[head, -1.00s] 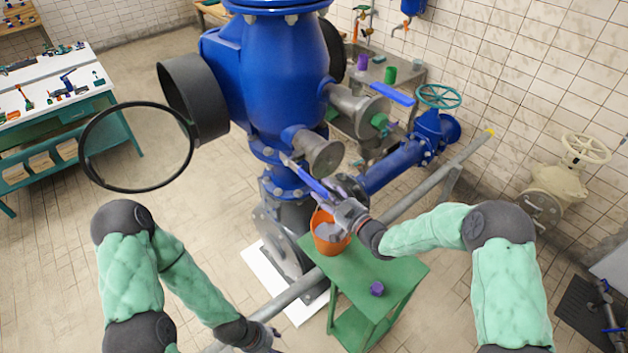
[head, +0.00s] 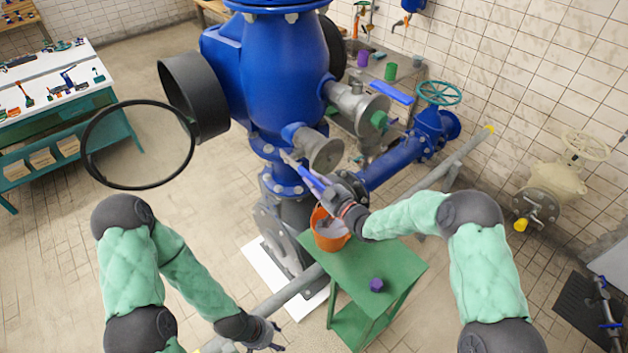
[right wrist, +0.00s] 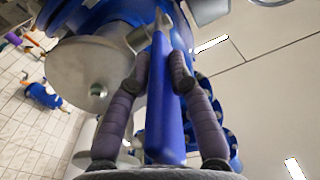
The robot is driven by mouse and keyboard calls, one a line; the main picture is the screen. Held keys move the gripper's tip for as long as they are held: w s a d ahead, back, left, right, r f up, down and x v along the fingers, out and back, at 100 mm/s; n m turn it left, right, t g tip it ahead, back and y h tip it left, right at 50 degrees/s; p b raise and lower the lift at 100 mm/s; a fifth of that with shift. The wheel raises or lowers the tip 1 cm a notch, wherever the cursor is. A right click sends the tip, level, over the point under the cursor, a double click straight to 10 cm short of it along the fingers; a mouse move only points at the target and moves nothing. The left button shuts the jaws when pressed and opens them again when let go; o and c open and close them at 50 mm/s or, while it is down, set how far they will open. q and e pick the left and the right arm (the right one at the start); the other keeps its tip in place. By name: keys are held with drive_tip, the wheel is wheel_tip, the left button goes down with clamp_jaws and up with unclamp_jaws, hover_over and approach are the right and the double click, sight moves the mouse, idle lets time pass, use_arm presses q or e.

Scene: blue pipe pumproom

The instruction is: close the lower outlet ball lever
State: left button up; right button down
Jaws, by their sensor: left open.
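The lower outlet ball lever (head: 312,182) is a long blue bar at the lower grey outlet flange (head: 322,153) on the big blue pump body. In the right wrist view the lever (right wrist: 165,110) runs lengthwise between the two dark fingers. My right gripper (head: 328,184) is around the lever, and its fingertips (right wrist: 159,70) lie close against both sides. The lever's outer end is partly hidden by the gripper in the head view. My left gripper (head: 274,340) is open and empty, low in the head view, away from the lever.
Another blue lever (head: 390,93) is at the upper outlet. A black ring (head: 88,150) projects left. Grey pipe (head: 405,205) runs behind the right forearm.

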drive_tip(key=shift+f, duration=0.1)
drive_tip(key=shift+f+b, duration=0.2)
drive_tip(key=shift+b, duration=0.5)
wheel_tip(320, 180, down, 7)
drive_tip(key=w+a+t+y+b, duration=0.1)
drive_tip(key=t+y+b, duration=0.3)
drive_tip(key=b, duration=2.4)
drive_tip(key=shift+w+a+t, duration=0.15)
drive_tip(key=shift+w+t, duration=0.25)
drive_tip(key=shift+t, duration=0.4)
drive_tip(key=shift+r, duration=0.1)
